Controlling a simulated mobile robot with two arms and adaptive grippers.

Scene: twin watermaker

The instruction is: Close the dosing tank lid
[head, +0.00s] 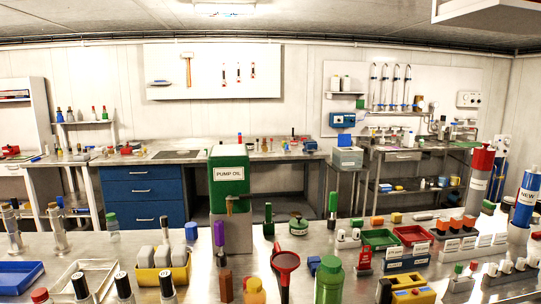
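No object in the head view can be surely told as the dosing tank. A light grey box (347,158) stands on a small metal stand (349,176) in the middle distance, right of centre. A blue piece (346,141) shows at its top; I cannot tell whether it is a lid or a separate thing. A green and grey container labelled PUMP OIL (229,190) stands nearer, left of centre, at the far side of the near bench. Neither of my grippers is in view.
The near metal bench (130,258) is crowded with bottles, trays and holders. A green bottle (328,282) and a red funnel-like tool (286,262) stand near its front middle. Blue drawers (143,197) and a sink bench (425,150) stand behind.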

